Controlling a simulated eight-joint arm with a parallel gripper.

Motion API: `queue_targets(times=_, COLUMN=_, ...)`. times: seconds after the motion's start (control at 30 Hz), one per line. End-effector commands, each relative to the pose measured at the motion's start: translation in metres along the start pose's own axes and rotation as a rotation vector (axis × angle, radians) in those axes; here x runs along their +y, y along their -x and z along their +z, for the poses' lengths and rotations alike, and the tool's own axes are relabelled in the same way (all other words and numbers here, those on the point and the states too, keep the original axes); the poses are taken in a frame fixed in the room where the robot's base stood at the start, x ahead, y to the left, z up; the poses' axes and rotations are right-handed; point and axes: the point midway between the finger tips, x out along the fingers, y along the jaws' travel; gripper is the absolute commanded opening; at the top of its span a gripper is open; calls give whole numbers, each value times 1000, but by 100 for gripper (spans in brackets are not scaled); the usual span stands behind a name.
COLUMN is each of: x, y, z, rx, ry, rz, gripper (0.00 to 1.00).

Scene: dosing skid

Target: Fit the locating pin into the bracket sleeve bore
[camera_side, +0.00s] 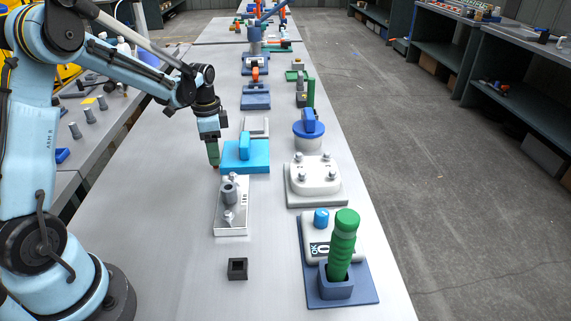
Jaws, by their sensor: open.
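My gripper (214,163) points down just left of a bright blue block (246,157) and above the far end of a silver plate. It looks small here, and the gap between its fingers is hard to see. The silver plate (232,222) carries a grey cylindrical piece (229,191) standing upright, with small metal knobs beside it. A small black square block (237,268) with an opening in its top stands alone nearer the camera. I cannot tell for sure which piece is the locating pin or which is the bracket sleeve.
A green ribbed handle (342,245) stands tilted in a blue holder (337,286) at the front right. A white rounded unit (316,176) with metal knobs and a round blue-topped part (309,127) stand behind it. The bench (170,245) left of the plate is clear.

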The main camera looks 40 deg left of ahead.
Motion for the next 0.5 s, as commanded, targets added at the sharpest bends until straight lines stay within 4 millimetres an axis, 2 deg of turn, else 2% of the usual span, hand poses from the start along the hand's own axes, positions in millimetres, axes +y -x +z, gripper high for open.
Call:
queue_targets(times=0.27, x=0, y=-2, z=0, rx=0, ry=0, rz=0, gripper=57)
queue_targets(times=0.5, x=0, y=-2, z=0, rx=0, ry=0, rz=0, gripper=21)
